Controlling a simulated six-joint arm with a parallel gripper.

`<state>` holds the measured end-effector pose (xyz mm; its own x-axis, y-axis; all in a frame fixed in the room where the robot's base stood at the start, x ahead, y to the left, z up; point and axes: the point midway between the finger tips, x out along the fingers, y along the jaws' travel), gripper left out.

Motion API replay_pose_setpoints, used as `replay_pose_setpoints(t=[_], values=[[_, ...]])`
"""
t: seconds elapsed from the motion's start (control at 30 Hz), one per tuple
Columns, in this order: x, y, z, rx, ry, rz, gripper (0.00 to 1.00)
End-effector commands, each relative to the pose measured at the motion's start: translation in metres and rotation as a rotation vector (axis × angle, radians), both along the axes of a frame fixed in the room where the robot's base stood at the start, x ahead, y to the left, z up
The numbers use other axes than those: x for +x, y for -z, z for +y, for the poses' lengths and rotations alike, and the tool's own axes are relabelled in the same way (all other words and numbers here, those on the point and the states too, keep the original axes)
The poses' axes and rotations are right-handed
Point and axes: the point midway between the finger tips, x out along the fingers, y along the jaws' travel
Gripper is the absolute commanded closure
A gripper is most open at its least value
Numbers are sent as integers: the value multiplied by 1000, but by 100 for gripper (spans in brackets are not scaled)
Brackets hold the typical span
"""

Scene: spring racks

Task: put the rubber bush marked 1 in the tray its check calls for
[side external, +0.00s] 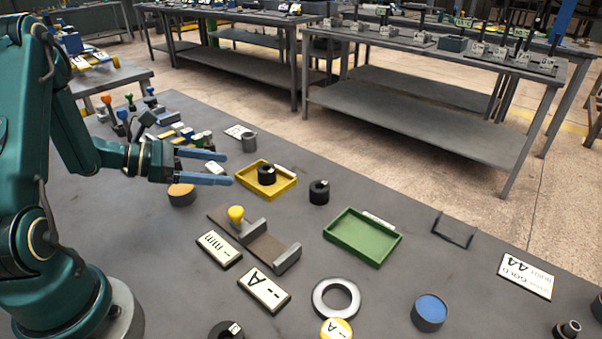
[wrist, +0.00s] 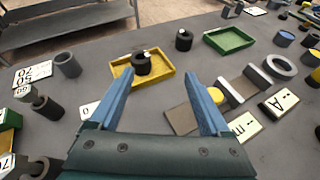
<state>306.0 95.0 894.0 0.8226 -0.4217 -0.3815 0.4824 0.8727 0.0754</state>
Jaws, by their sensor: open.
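A black rubber bush (side external: 266,174) with a small white tag stands in the yellow tray (side external: 289,186); it also shows in the wrist view (wrist: 140,65). A second black bush (side external: 319,193) stands on the table between the yellow tray and the green tray (side external: 345,247). A third dark bush (side external: 222,333) is cut off at the bottom edge. I cannot read the bushes' marks. The green tray looks empty. A grey fixture with a yellow knob (side external: 236,213) and two blocks lies in front of the yellow tray. My gripper (side external: 226,168) is open and empty, above the table left of the yellow tray.
Lettered plates (side external: 264,290) lie near the fixture. A pale ring (side external: 336,299), a blue-topped cylinder (side external: 429,312) and a grey cup (side external: 249,142) stand around. Coloured-handled items crowd the far left. The table right of the green tray has free room.

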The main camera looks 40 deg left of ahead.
Motion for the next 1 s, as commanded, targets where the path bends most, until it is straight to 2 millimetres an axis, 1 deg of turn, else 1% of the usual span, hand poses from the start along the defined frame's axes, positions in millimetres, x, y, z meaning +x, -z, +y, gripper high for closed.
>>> replay_pose_setpoints(t=[0.03, 0.07, 0.1, 0.17, 0.2, 0.27, 0.3, 0.37, 0.4, 0.47, 0.53, 0.6, 0.7, 0.8, 0.9, 1.0], values=[[3, -14, -20, 55, 107, -28, 19], [2, -22, -34, 92, 181, -42, 19], [0, -33, -55, 149, 289, -64, 19], [-8, -46, -86, 245, 462, -97, 19], [-17, -53, -105, 314, 577, -117, 19], [-32, -61, -130, 423, 743, -148, 19], [-44, -64, -144, 500, 850, -167, 19], [-63, -68, -161, 622, 1005, -199, 19], [-75, -69, -169, 708, 1104, -218, 19], [-93, -70, -177, 845, 1242, -249, 19], [-112, -70, -179, 1015, 1390, -285, 19], [-128, -70, -177, 1197, 1518, -322, 19], [-142, -73, -167, 1464, 1660, -373, 19], [-148, -79, -155, 1703, 1745, -414, 19], [-149, -86, -144, 1882, 1783, -439, 19], [-149, -91, -138, 1990, 1796, -451, 19]])
